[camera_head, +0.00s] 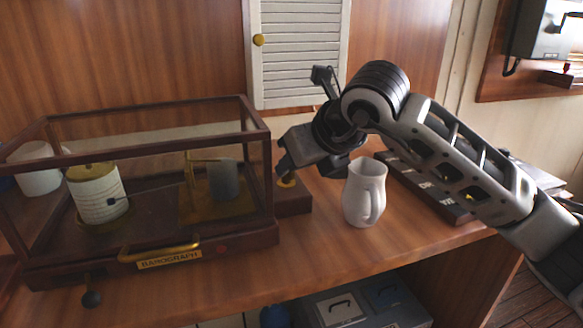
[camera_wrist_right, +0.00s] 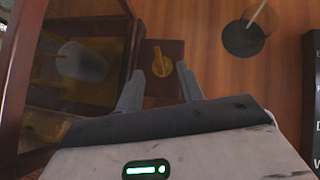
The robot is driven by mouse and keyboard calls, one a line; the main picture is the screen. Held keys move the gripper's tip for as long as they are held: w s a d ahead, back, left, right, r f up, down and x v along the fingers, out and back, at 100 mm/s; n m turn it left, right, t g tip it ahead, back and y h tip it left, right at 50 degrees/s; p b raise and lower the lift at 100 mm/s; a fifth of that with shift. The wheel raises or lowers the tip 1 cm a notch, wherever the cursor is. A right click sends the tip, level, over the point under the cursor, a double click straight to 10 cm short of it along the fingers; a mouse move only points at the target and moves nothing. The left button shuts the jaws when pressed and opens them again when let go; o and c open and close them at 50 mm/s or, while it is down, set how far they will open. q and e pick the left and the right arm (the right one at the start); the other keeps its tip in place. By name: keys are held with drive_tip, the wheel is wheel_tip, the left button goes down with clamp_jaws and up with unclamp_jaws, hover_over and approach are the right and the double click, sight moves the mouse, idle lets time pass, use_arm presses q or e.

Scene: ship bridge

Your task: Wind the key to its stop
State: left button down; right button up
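A brass key (camera_head: 287,181) stands on a small dark wooden block (camera_head: 295,203) at the right end of the glass-cased barograph (camera_head: 150,262). In the right wrist view the yellow key (camera_wrist_right: 160,62) shows between and just beyond the fingertips. My right gripper (camera_head: 284,168) reaches down over the block from the right. Its two fingers (camera_wrist_right: 160,72) are spread, one on each side of the key, with a gap visible on both sides. The gripper partly hides the key in the head view. My left gripper is not in view.
A white jug (camera_head: 365,192) stands just right of the block, below my right arm. A dark board (camera_head: 432,188) with white lettering lies behind it. The barograph's wooden-framed case blocks the left side. The desk front (camera_head: 330,250) is clear.

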drive_tip(key=v, duration=1.2)
drive_tip(key=shift+s+r, duration=0.15)
drive_tip(key=shift+r, duration=0.05)
drive_tip(key=shift+d, duration=0.1)
